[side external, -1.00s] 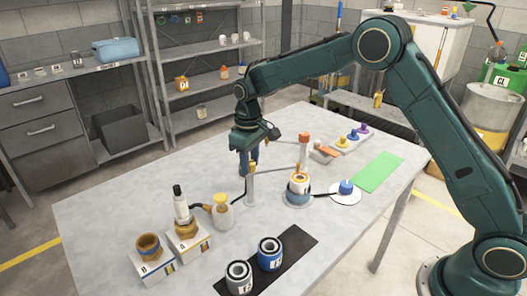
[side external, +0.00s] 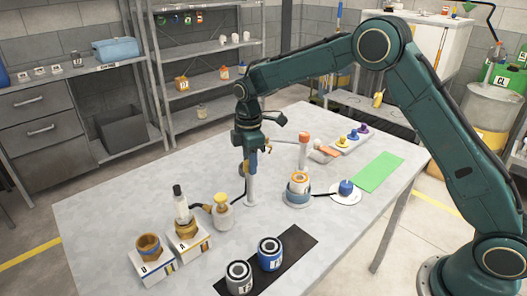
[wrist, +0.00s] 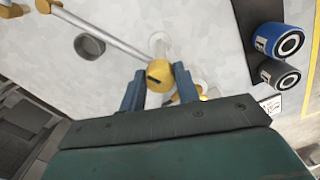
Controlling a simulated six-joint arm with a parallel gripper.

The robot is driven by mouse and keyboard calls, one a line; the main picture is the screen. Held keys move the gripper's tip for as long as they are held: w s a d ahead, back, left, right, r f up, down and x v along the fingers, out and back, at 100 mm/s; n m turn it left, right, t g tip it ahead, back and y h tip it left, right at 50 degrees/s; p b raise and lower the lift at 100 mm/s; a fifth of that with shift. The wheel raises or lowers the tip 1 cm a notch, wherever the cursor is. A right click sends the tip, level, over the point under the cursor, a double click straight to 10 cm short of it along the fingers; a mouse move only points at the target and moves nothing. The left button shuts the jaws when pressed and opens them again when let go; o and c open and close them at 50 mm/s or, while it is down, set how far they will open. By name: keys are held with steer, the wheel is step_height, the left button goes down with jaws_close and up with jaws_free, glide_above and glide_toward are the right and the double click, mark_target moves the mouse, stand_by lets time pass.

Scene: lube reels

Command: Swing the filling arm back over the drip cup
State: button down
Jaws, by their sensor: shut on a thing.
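My gripper (side external: 250,152) is over the pale upright post (side external: 251,189) in the middle of the table. In the wrist view, my two blue fingers (wrist: 159,87) are shut on the yellow cap (wrist: 160,74) at the top of the post. The filling arm (wrist: 103,36), a thin grey rod, runs from this cap to a yellow end piece (wrist: 44,5) at the upper left. A dark grey round cup (wrist: 90,45), likely the drip cup, stands below and beside the rod. The rod's end lies past the cup in this view. My gripper hides the cap in the side view.
A pot with an orange-and-white top (side external: 299,183) stands right of the post, near an orange-capped post (side external: 304,150). A yellow-topped bottle (side external: 222,212) stands left. A blue can (side external: 270,253) and a grey can (side external: 238,277) stand on a black mat in front.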

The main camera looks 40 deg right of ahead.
steer(key=n, duration=0.6)
steer(key=shift+w, duration=0.1)
steer(key=shift+n, duration=0.3)
steer(key=c, duration=1)
jaws_free()
steer(key=shift+c, duration=0.2)
steer(key=shift+r, duration=0.1)
step_height(320, 180, up, 14)
